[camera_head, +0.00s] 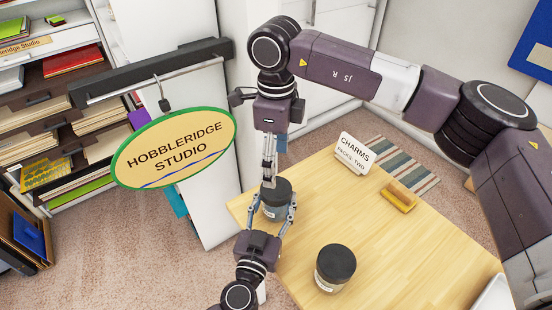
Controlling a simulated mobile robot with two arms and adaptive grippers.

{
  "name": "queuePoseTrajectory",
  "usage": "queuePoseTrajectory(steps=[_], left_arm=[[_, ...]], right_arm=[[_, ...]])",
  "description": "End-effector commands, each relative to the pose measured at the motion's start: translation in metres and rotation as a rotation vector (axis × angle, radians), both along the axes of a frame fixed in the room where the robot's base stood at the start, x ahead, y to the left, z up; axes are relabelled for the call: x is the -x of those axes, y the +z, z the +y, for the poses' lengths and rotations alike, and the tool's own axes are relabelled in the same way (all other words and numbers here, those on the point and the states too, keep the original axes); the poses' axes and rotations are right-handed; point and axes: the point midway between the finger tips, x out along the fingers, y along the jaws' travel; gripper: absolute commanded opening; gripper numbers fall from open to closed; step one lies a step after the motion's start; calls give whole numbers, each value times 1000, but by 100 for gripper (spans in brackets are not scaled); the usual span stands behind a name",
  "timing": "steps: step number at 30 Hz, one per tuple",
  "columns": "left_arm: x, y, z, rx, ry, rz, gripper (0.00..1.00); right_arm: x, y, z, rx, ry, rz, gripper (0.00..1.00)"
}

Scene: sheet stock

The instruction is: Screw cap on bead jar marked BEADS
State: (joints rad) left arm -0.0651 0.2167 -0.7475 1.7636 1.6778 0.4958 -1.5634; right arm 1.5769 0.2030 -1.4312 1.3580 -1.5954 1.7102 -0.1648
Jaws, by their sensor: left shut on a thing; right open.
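A small jar (273,212) with a dark cap (282,189) on top stands near the left edge of the wooden table. Its label is too small and covered to read. My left gripper (274,207) is shut on this jar, one finger on each side. My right gripper (269,184) points down from above at the cap. It is open, with its fingertips at the cap; I cannot tell whether they touch it. How tightly the cap sits cannot be told. A second jar (328,284) with a dark lid stands nearer the front; its label is unreadable.
A hanging "HOBBLERIDGE STUDIO" sign (175,148) is at the left. The table's middle is clear.

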Motion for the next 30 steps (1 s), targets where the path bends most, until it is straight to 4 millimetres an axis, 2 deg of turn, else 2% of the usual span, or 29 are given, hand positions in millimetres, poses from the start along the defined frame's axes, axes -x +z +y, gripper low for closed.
queuePoseTrajectory(steps=[6,17,20,30], left_arm=[[0,1,0,0,0,-1,0],[0,1,0,0,0,-1,0],[0,1,0,0,0,-1,0],[0,1,0,0,0,-1,0]], right_arm=[[0,2,0,0,95,1,70],[0,0,0,0,97,1,70],[0,-8,0,0,96,2,70],[1,-59,0,-1,95,2,70]])
